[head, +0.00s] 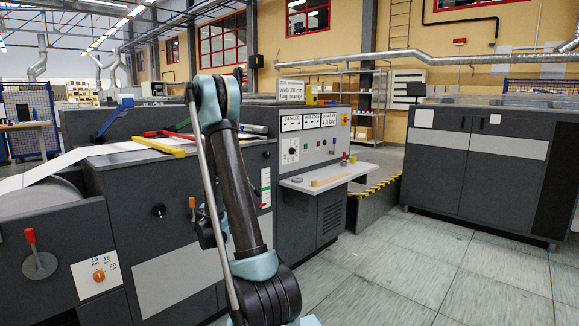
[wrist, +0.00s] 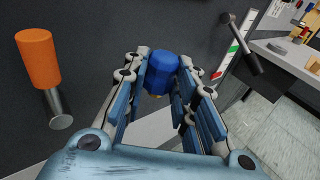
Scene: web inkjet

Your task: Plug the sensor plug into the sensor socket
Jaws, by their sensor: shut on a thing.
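In the wrist view my gripper (wrist: 163,88) is shut on a blue plug (wrist: 162,68), which I take to be the sensor plug. The plug sits between the fingertips in front of a dark machine panel; I cannot tell whether it touches the panel. In the head view my arm hides most of the gripper and the plug. A small round black fitting (head: 159,210) with a light centre is on the machine's front panel, left of my arm. It may be the sensor socket, but it is too small to be sure.
An orange handle (wrist: 38,60) stands left of my gripper in the wrist view. A black lever (wrist: 238,45) juts out at the right beside a green, white and red strip. A grey shelf (head: 325,177) projects from the machine. Tiled floor (head: 420,260) lies open to the right.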

